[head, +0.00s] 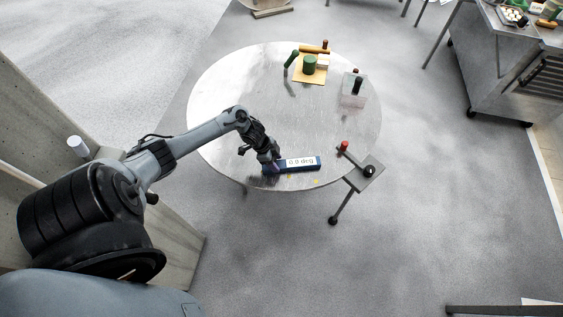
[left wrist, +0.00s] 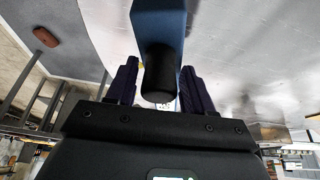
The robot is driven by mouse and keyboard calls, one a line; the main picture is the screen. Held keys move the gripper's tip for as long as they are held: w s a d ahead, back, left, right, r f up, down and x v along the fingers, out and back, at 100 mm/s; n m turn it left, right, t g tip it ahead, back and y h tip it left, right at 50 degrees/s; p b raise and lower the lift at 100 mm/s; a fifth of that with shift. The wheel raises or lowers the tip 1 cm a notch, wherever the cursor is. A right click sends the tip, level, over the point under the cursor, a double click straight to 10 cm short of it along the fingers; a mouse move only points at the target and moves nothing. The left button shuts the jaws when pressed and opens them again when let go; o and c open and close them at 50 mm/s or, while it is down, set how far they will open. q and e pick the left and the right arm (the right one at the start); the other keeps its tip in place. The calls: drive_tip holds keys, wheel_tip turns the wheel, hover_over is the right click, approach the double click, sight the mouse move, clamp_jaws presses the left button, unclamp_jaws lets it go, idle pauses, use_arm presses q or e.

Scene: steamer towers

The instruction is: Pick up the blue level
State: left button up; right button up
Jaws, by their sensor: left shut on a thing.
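The blue level (head: 311,168) is a long bar with a white display reading about 0.0 deg, near the front edge of the round table (head: 215,95). My left gripper (head: 273,160) is shut on its left part. In the left wrist view the blue level (left wrist: 160,20) points toward the camera, its black end between the two fingers of my left gripper (left wrist: 160,88). The fingers hide part of the level. I cannot tell whether it touches the tabletop or hangs just above it. My right gripper is not in view.
The table's middle is clear.

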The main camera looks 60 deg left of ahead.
use_arm(q)
wheel_tip(320, 180, up, 4)
drive_tip(key=shift+r+p, duration=0.1)
drive_tip(key=shift+p, duration=0.4)
clamp_jaws()
drive_tip(key=w+d+r, duration=0.6)
drive_tip(key=w+d, duration=0.1)
drive_tip(key=w, duration=0.2)
drive_tip(key=shift+d+r, duration=0.3)
drive_tip(key=shift+r, duration=0.05)
drive_tip(key=shift+o, duration=2.3)
unclamp_jaws()
clamp_jaws()
